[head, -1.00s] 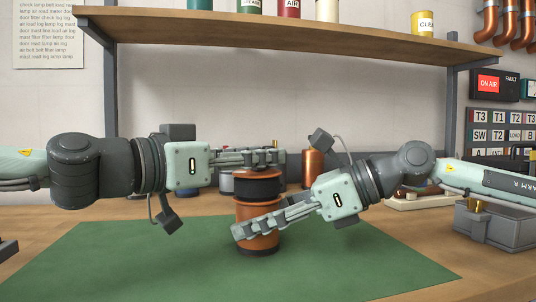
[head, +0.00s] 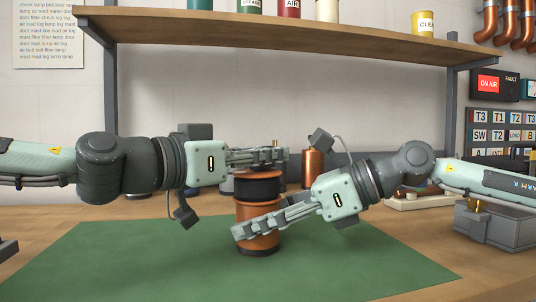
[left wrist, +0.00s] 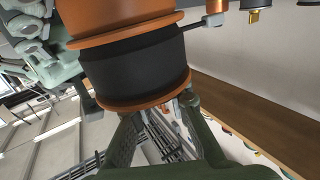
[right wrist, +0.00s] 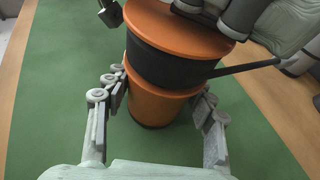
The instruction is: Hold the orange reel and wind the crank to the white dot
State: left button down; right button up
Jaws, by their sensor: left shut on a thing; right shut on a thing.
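The orange reel (head: 258,212) with a black middle band stands upright on the green mat. It also shows in the left wrist view (left wrist: 130,105) and the right wrist view (right wrist: 165,100). My right gripper (head: 240,231) is shut around the reel's lower orange part, with fingers on both sides in the right wrist view (right wrist: 162,95). My left gripper (head: 283,156) is over the reel's top, shut on the crank, which is mostly hidden by the fingers. In the left wrist view, its fingers (left wrist: 170,112) meet at the reel's orange rim. I cannot make out the white dot.
The green mat (head: 120,265) is clear around the reel. A copper-coloured canister (head: 313,167) stands behind it. A grey box (head: 495,225) is at the right. A shelf (head: 270,35) with tins runs above the bench.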

aim_at(277, 171)
pick_arm(q)
jog(key=shift+s+d+f+m+g+h, duration=0.1)
jog(key=shift+d+m+g+h, duration=0.1)
jog(key=shift+m+g+h, duration=0.55)
jog(key=m+g, duration=0.1)
jog(key=g, duration=0.1)
jog(key=m+g+h, duration=0.1)
jog(key=m+g, duration=0.1)
jog(key=g, duration=0.1)
jog(key=s+m+g+h, duration=0.1)
jog(key=m+g, duration=0.1)
jog(key=shift+d+g+h, duration=0.25)
jog(key=shift+d, duration=0.1)
jog(key=m+g, duration=0.1)
jog(key=g, duration=0.1)
jog(key=s+m+g, duration=0.1)
jog(key=m+g, duration=0.1)
jog(key=g, duration=0.1)
jog(key=shift+d, duration=0.15)
jog(key=shift+s+m+g+y, duration=0.2)
jog(key=shift+m+g+y, duration=0.1)
jog(key=shift+m+g, duration=0.7)
jog(key=shift+s+m+g+y, duration=0.25)
jog(key=shift+m+g, duration=0.3)
jog(key=shift+g, duration=0.75)
jog(key=c, duration=1.4)
grip_release()
jog(key=shift+c, duration=0.2)
